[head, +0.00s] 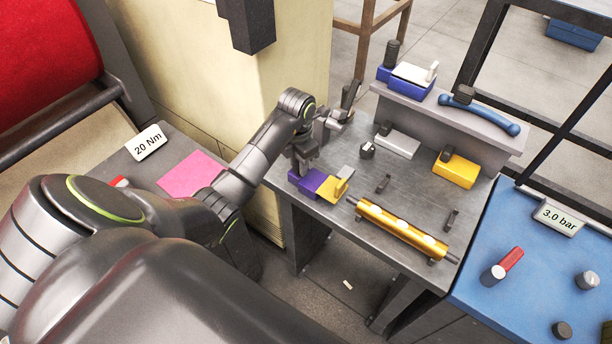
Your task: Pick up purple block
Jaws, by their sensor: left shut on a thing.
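The purple block (313,183) is at the near left corner of the grey metal table. My left gripper (304,168) reaches down from above and is shut on it. The fingers hide part of the block's top and far side. A yellow stepped piece (334,189) is right beside the block, at its right. I cannot tell whether the block touches the tabletop. My right gripper is not in view.
A gold roller (402,228) lies along the table's front. A yellow block (456,170) and a white block (398,145) are farther back. A raised grey shelf (440,113) holds blue pieces and a blue-handled tool (480,112). A blue table (535,265) stands at right.

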